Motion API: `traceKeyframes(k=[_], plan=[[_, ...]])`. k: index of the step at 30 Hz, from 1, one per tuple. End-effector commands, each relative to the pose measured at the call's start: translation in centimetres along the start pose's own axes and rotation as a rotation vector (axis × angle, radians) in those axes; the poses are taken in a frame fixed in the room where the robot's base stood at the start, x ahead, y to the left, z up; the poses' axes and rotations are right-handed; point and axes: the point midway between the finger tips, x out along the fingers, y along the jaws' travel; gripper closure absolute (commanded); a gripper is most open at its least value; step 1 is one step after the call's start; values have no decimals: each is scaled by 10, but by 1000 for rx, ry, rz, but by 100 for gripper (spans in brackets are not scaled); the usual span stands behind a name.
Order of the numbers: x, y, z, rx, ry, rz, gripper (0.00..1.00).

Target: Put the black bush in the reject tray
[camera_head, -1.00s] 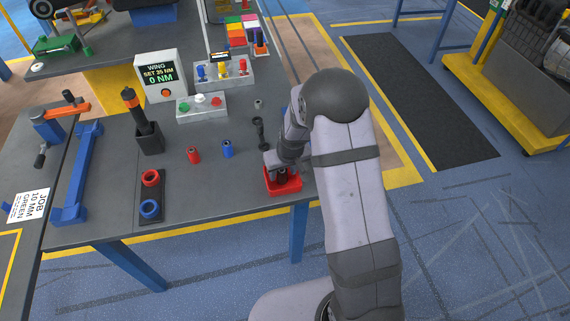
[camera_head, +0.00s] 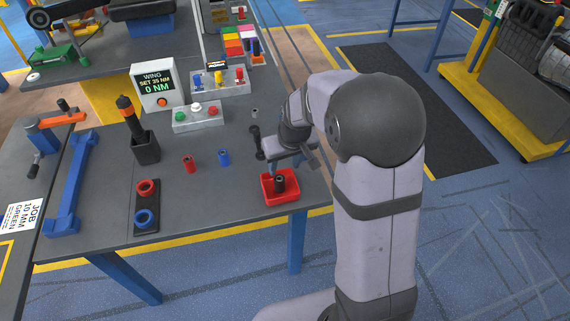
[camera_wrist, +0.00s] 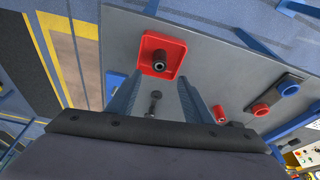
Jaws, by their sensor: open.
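The black bush (camera_head: 280,184) stands upright inside the red reject tray (camera_head: 268,200) near the bench's front right edge. In the wrist view the bush (camera_wrist: 159,62) is in the tray (camera_wrist: 177,48), apart from both fingers. My gripper (camera_head: 292,160) is just behind and above the tray, open and empty. In the wrist view its two fingers (camera_wrist: 155,92) are spread with nothing between them in their grip. The fingertips are partly hidden by the wrist in the head view.
A dark upright piece (camera_head: 257,142) stands left of my gripper, with a small grey bush (camera_head: 254,113) behind it. A black holder (camera_head: 147,219) carries red and blue rings.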

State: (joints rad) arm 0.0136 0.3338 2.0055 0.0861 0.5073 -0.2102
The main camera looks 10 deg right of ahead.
Motion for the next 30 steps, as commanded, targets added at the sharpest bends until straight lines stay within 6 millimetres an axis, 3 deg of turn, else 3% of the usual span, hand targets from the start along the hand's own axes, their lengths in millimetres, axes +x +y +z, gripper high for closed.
traceKeyframes(k=[6, 9, 14, 21, 25, 30], plan=[[-4, 0, 2, 1, -3, 0, 54], [-10, -2, 15, 9, -21, -1, 54], [-29, -10, 70, 41, -99, -1, 54], [-57, -21, 174, 103, -241, 11, 54], [-64, -23, 206, 121, -285, 19, 54], [-65, -24, 216, 129, -300, 21, 54]])
